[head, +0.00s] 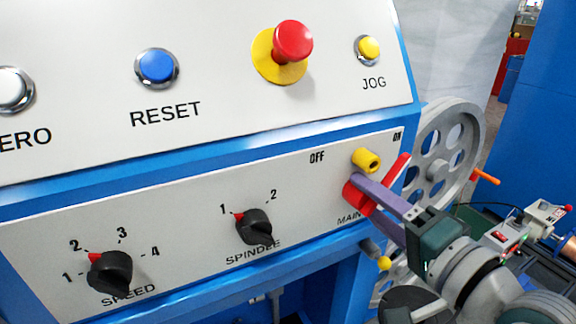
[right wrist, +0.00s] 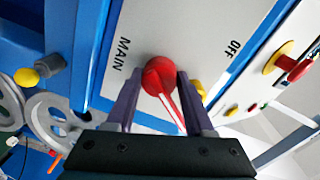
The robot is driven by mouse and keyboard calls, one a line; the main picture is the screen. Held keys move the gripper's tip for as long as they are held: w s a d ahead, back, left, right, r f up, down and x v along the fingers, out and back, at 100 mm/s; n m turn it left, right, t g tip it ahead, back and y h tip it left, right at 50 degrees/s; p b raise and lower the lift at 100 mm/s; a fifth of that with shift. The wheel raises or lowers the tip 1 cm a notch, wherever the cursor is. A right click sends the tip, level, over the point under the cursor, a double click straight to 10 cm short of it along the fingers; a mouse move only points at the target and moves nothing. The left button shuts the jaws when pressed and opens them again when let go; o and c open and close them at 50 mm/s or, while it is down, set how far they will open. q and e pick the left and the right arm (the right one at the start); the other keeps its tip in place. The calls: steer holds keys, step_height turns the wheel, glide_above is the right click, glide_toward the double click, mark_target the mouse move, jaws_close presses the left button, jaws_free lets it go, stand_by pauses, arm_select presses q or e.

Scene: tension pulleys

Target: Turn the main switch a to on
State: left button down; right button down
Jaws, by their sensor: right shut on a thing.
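The main switch a (head: 357,194) is a red rotary handle on the lower right of the sloped panel, between the OFF and ON labels and above the partly covered MAIN label. Its bar slants up and right toward ON. My right gripper (head: 365,196) has its purple fingers on either side of the red handle and is shut on it. In the right wrist view, the red rounded end and white-striped bar of the switch (right wrist: 158,76) show between the fingers (right wrist: 158,98). My left gripper is not in view.
A yellow cylinder (head: 367,160) sits just above the switch. The spindle knob (head: 254,226) and speed knob (head: 111,271) are to the left. A red emergency button (head: 293,41) is above. A grey handwheel (head: 450,140) stands just right of the panel.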

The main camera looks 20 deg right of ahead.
steer(key=shift+m, duration=0.6)
steer(key=shift+c, duration=1.8)
jaws_free()
steer(key=shift+o, duration=0.4)
steer(key=shift+r, duration=0.1)
